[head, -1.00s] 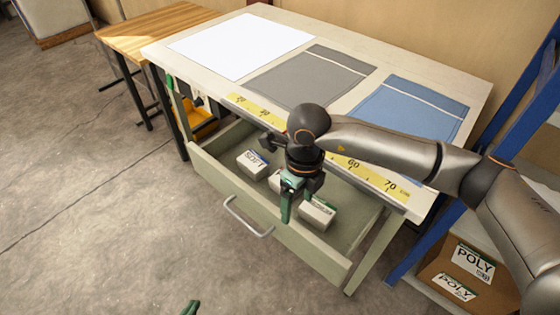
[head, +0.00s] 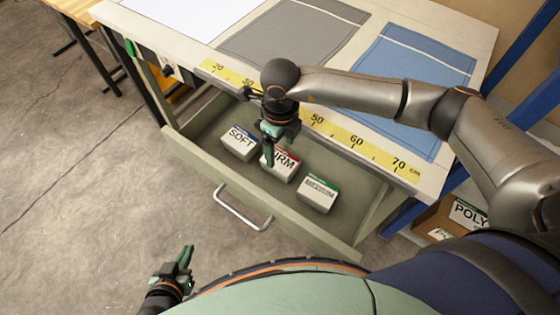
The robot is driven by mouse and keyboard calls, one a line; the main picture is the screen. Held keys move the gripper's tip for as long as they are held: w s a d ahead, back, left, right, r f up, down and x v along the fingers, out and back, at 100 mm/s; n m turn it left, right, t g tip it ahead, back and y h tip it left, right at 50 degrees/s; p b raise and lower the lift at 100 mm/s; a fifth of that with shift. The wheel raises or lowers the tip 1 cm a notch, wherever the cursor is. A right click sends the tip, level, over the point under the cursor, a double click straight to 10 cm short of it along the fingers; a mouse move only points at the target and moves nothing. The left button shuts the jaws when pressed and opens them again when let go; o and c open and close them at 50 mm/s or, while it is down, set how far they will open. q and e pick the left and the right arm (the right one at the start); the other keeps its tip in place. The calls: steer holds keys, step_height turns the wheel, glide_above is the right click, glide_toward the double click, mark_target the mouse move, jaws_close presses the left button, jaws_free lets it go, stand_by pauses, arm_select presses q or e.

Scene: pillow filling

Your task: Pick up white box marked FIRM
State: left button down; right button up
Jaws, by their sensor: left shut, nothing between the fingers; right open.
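The white box marked FIRM (head: 284,166) has a red edge and lies in the open drawer (head: 330,228), between two similar boxes. The box marked SOFT (head: 239,142) has a blue edge and is to its left. A box with a green edge (head: 318,194) is to its right; its label is too small to read surely. My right gripper (head: 269,152) is open, pointing down over the left part of the FIRM box and hiding some of its label. Whether it touches the box I cannot tell. My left gripper (head: 184,262) is shut and empty, low in front of the drawer.
The worktable (head: 380,20) above the drawer carries a yellow ruler strip (head: 338,134), a grey pillow cover (head: 290,35) and a blue one (head: 415,75). A blue rack with a POLY carton (head: 466,212) stands at the right. Floor at the left is clear.

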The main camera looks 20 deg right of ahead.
mark_target(280, 159)
step_height(280, 159, down, 6)
steer(key=shift+f, duration=0.2)
steer(key=c, duration=1.1)
